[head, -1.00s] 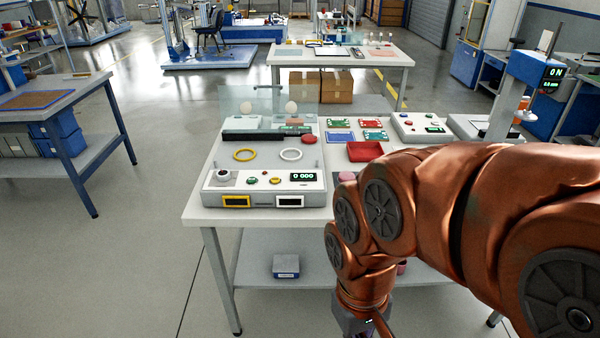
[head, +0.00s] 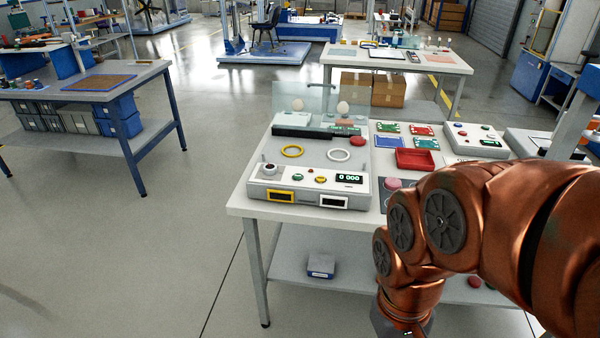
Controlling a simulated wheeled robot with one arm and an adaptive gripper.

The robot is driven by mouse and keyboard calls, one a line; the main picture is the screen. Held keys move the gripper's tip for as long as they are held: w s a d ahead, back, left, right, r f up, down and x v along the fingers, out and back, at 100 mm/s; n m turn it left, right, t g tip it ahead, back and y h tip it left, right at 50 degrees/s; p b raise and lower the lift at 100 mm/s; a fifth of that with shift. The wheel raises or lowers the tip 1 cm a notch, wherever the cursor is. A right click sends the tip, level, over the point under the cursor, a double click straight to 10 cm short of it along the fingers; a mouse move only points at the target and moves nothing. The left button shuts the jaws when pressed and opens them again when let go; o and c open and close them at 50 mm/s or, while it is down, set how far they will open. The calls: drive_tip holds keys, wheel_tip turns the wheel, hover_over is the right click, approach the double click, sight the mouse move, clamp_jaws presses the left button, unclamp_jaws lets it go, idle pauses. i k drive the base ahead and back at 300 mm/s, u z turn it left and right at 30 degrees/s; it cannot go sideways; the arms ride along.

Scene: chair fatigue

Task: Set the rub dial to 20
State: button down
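A rub tester with a white front panel (head: 352,190) sits at the left of the near table. On the panel's left is a small round knob (head: 269,168), light with a dark part, likely the rub dial; its marks are too small to read. Right of it are a green button (head: 297,177), a yellow-ringed button (head: 320,179) and a display (head: 349,179) with green digits like "0 000". My gripper (head: 402,326) shows only as a grey body at the bottom edge, in front of the table and right of the knob, apart from it. Its fingers are out of frame.
The near table (head: 245,207) also holds a red tray (head: 416,159), coloured cards and another control box (head: 474,140). A clear shield (head: 305,100) stands behind the tester. A small blue-grey box (head: 321,266) lies on the lower shelf. The floor left of the table is clear.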

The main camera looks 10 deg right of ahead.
sight(269, 169)
drive_tip(key=z, duration=0.05)
drive_tip(key=k, duration=0.5)
drive_tip(key=u, duration=0.7)
drive_tip(key=i, duration=1.4)
drive_tip(key=u, duration=0.05)
